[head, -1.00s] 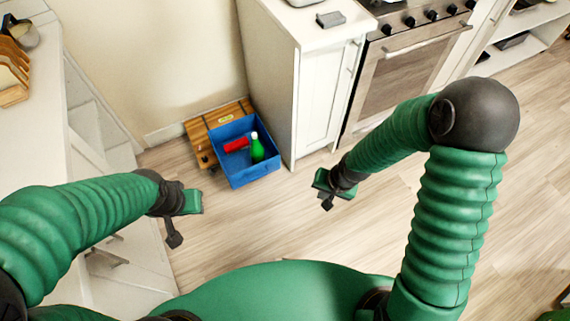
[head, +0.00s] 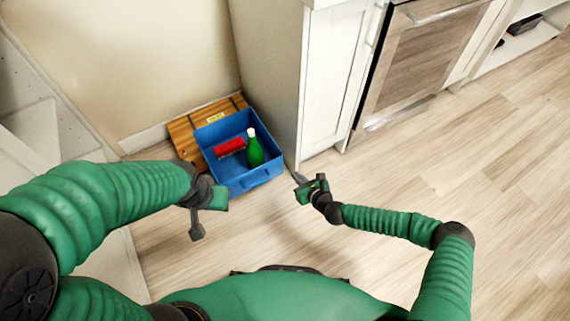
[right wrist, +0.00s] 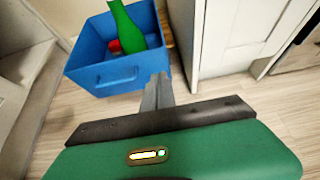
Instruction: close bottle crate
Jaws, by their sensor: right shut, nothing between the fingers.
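The blue bottle crate (head: 236,181) stands on the floor in the corner, with its top open. A green bottle (head: 254,150) with a white cap and a red object (head: 229,147) are inside it. A wooden slatted lid (head: 187,133) stands open behind the crate, against the wall side. My right gripper (head: 299,180) is shut and empty, to the right of the crate and apart from it. In the right wrist view its fingers (right wrist: 157,92) point toward the crate's front (right wrist: 118,77). My left gripper (head: 212,203) hangs left of and nearer than the crate; its fingers are not clear.
A white cabinet (head: 333,85) stands close to the crate's right, with an oven (head: 415,62) beyond it. A white shelf unit (head: 50,155) is at the left. The wood floor (head: 440,190) in front and to the right is clear.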

